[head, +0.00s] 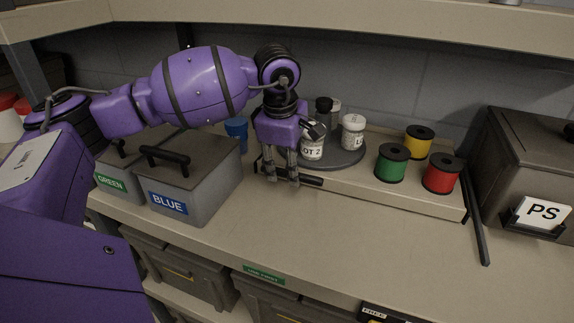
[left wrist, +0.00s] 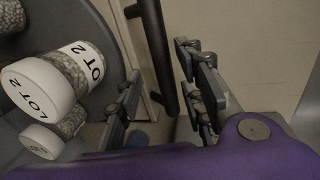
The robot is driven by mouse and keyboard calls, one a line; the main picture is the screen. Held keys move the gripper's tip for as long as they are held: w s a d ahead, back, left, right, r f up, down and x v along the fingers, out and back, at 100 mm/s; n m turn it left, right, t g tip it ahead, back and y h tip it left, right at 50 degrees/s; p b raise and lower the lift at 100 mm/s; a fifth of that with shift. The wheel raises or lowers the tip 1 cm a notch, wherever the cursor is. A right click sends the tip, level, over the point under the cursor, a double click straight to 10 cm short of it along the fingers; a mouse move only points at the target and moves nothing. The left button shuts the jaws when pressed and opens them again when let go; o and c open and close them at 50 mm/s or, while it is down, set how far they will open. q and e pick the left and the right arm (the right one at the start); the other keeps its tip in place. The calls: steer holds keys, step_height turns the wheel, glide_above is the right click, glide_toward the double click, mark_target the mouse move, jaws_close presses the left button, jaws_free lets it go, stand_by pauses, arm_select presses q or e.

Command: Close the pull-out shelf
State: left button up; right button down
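The pull-out shelf (head: 420,203) is a low beige tray on the worktop. It bears a dark turntable (head: 345,157) with jars and several spools. Its black bar handle (head: 308,181) is on the front face, and it also shows in the left wrist view (left wrist: 157,50). My left gripper (head: 283,180) points down at the handle's left part. In the left wrist view its fingers (left wrist: 163,98) are apart, with the bar between them; I cannot tell whether either finger touches it. My right gripper is in neither view.
A dark rail (head: 480,225) extends forward of the shelf's right front corner. The BLUE bin (head: 205,185) and GREEN bin (head: 115,180) stand left. A PS box (head: 525,165) stands right. LOT 2 jars (left wrist: 55,85) are close beside my left gripper. The front worktop is clear.

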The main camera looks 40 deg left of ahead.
arm_select(q)
step_height(320, 180, up, 12)
steer(key=s, duration=0.2)
steer(key=shift+s+d, duration=0.15)
steer(key=shift+d, duration=0.15)
steer(key=shift+f, duration=0.15)
stand_by(0.3)
